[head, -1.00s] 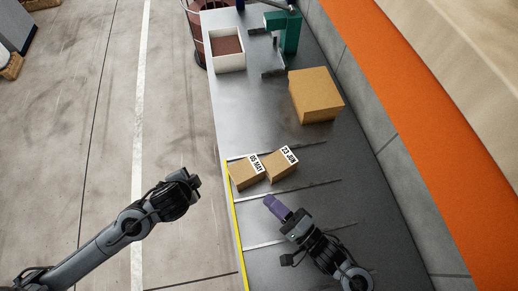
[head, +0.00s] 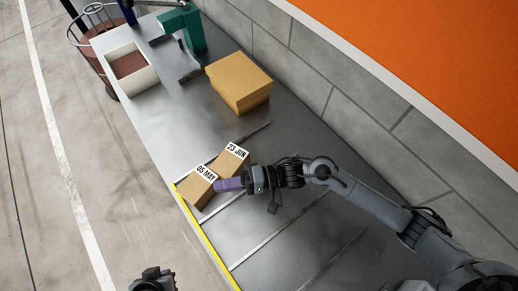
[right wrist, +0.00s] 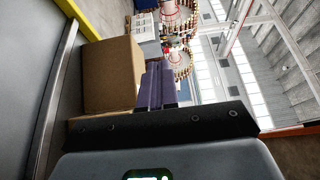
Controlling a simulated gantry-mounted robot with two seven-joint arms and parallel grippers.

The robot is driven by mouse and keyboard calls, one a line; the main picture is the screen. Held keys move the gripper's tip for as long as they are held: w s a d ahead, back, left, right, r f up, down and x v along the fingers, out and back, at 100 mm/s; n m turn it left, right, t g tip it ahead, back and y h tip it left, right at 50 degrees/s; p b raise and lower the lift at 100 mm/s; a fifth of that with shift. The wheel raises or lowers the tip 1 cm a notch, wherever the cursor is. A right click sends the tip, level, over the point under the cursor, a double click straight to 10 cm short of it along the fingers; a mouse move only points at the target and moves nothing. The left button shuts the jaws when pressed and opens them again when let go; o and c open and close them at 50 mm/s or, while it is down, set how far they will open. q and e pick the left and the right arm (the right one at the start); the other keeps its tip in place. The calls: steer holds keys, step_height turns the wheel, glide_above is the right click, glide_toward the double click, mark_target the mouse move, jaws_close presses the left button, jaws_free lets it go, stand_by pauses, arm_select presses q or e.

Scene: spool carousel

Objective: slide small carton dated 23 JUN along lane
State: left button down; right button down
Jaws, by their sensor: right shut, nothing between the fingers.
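The small carton dated 23 JUN (head: 231,163) lies in a lane on the grey table, its label up. The carton dated 05 MAY (head: 199,190) lies against or very close to it, nearer the yellow edge. My right gripper (head: 217,185) has its purple fingers shut and empty, pointing left beside the two cartons; contact is unclear. The right wrist view shows the purple fingers (right wrist: 156,88) beside a brown carton (right wrist: 112,75) whose label is not visible. My left gripper (head: 152,278) shows only partly at the bottom edge; its jaws are unclear.
Thin metal rails (head: 276,233) divide the lanes. A larger carton (head: 239,82) stands beyond the lane. A white box (head: 143,75) and a green fixture (head: 184,32) stand at the far end. A grey block wall (head: 330,75) bounds the right side; the yellow strip (head: 207,237) marks the open edge.

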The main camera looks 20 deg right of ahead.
steer(key=b, duration=0.2)
glide_toward(248, 157)
steer(key=w+a+r, duration=0.3)
steer(key=a+r, duration=0.2)
steer(key=f, duration=0.5)
steer(key=shift+w+d+f+b, duration=0.1)
steer(key=shift+w+d+b, duration=0.05)
steer(key=shift+w+b, duration=0.15)
steer(key=shift+s, duration=0.15)
steer(key=shift+s+a, duration=0.1)
steer(key=shift+a, duration=0.25)
steer(key=p, duration=0.1)
steer(key=s+a+p, duration=0.1)
steer(key=shift+a+r+p, duration=0.2)
steer(key=shift+r+p, duration=0.1)
steer(key=shift+p, duration=0.05)
steer(key=shift+s+a+f, duration=0.1)
steer(key=shift+s, duration=0.05)
steer(key=shift+f, duration=0.15)
